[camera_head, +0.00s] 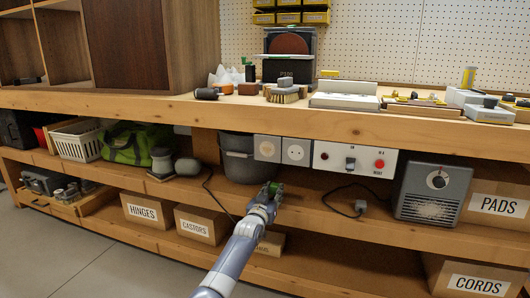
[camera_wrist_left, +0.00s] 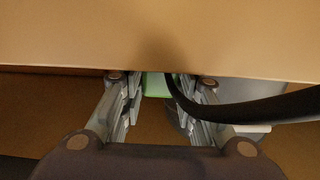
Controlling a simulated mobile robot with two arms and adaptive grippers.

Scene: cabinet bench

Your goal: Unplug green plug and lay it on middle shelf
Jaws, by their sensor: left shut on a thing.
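The green plug (camera_head: 277,187) is between the fingers of my left gripper (camera_head: 270,189), which is shut on it. In the left wrist view the green plug (camera_wrist_left: 156,86) shows as a small green patch between the fingers (camera_wrist_left: 160,92), partly hidden by a tan surface. A black cord (camera_wrist_left: 250,112) runs from it to the right. In the head view the gripper is below the two socket plates, at the level of the middle shelf (camera_head: 320,204). I cannot tell whether the plug touches the shelf. The right socket (camera_head: 296,151) has no plug in it. My right gripper is not in view.
A grey bucket (camera_head: 240,160) stands behind the gripper. A switch panel (camera_head: 354,160) with a red button hangs to the right. A dark plug with a cord (camera_head: 360,207) and a grey heater (camera_head: 433,193) are farther right. The shelf between gripper and dark plug is mostly clear.

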